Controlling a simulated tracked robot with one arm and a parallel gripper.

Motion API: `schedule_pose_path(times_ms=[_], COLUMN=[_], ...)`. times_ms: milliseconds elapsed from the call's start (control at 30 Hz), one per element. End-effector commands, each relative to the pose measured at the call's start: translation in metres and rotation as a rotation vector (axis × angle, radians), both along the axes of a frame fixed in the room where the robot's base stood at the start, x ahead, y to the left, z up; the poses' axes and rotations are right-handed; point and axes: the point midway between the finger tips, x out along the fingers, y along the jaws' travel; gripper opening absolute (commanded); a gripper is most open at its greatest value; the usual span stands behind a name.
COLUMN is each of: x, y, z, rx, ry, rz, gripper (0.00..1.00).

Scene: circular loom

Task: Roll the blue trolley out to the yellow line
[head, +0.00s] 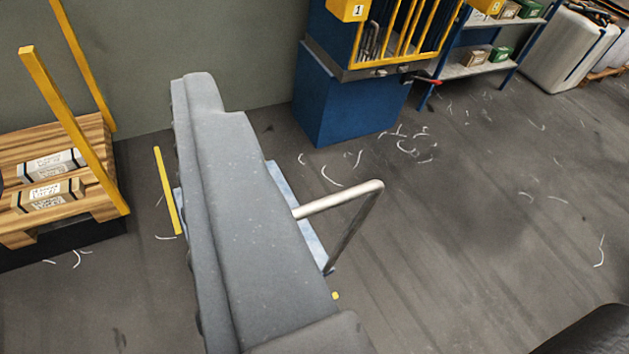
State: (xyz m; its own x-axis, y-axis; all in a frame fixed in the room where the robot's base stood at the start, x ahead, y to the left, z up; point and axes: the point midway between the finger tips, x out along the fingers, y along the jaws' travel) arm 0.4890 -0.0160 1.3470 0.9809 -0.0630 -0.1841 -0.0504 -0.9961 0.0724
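The blue trolley (318,245) is mostly hidden behind a long grey part of my own arm. A strip of its pale blue deck shows to the right of the arm, and a thin sliver to the left. Its bent silver tube handle (345,193) rises at the right side. A yellow line (167,192) lies on the floor just left of the trolley. A small yellow mark (335,295) shows on the floor below the handle. I cannot see my gripper's fingers, and nothing visible grips the handle.
A wooden pallet (105,208) with boxes and yellow posts stands at the left. A blue cabinet (340,100) with a yellow barred rack is behind the trolley, and a blue shelf (480,68) stands at the back right. The right floor is open, with scattered white scraps.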

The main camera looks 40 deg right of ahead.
Motion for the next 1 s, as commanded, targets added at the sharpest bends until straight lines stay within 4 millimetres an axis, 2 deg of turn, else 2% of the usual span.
schedule_pose_path(times_ms=[167,300,467,567,667,767,800,867,900,1000], x=[0.053,0.098,0.144,0.168,0.185,0.192,0.192,0.187,0.181,0.161], y=[-0.061,-0.107,-0.148,-0.17,-0.191,-0.21,-0.218,-0.227,-0.232,-0.241], z=[0.006,0.005,-0.026,-0.06,-0.107,-0.165,-0.191,-0.229,-0.254,-0.312], rx=[-0.291,-0.611,-0.955,-1.146,-1.301,-1.415,-1.447,-1.482,-1.495,-1.496], ry=[-0.089,-0.149,-0.162,-0.158,-0.148,-0.138,-0.136,-0.138,-0.144,-0.168], rz=[-0.15,-0.221,-0.203,-0.135,-0.031,0.101,0.16,0.25,0.312,0.448], gripper=[0.45,0.45,0.45,0.45,0.45,0.45,0.45,0.45,0.45,0.45])
